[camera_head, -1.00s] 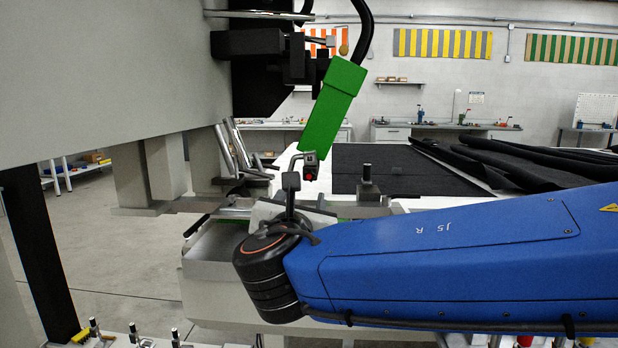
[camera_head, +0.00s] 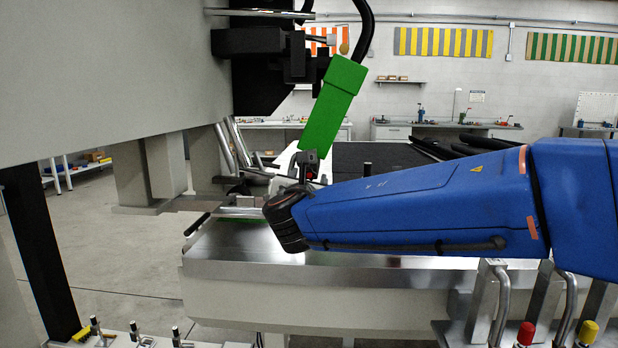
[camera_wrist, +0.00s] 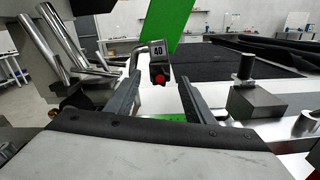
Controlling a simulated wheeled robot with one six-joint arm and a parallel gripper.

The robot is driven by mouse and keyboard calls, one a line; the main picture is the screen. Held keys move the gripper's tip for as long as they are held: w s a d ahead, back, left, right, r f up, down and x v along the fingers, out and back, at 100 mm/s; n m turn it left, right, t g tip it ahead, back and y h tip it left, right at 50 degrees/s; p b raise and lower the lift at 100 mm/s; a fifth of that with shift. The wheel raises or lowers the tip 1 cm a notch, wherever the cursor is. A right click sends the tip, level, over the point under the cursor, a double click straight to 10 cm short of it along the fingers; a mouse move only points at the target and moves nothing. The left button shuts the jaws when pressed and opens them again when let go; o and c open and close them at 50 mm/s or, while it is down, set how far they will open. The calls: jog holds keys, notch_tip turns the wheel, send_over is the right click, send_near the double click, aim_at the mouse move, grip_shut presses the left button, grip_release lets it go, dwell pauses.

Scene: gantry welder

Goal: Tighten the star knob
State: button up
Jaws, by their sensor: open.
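A small dark block with a label reading 40 and a round red part (camera_wrist: 158,78) hangs below a green slanted body (camera_wrist: 167,22) in the wrist view. The red part also shows in the head view (camera_head: 310,174) under the green body (camera_head: 332,108). I cannot make out a clear star shape, so I cannot tell for sure which part is the star knob. My gripper (camera_wrist: 160,80) is open, with one dark finger on each side of the labelled block in the picture. I see no contact. In the head view my wrist hides most of the gripper.
A black post on a dark block (camera_wrist: 257,103) stands right of my fingers. Slanted metal tubes (camera_wrist: 62,42) are at the left. A metal-edged bench (camera_head: 225,255) lies below my arm. A large grey gantry beam (camera_head: 100,75) fills the upper left.

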jog(key=shift+w, duration=0.85)
jog(key=c, duration=1)
jog(key=shift+c, duration=0.2)
jog(key=shift+m, duration=0.3)
jog(key=m, duration=0.3)
jog(key=shift+d+m, duration=0.1)
jog(key=shift+m, duration=0.2)
jog(key=shift+f+m, duration=0.1)
jog(key=shift+m, duration=2.1)
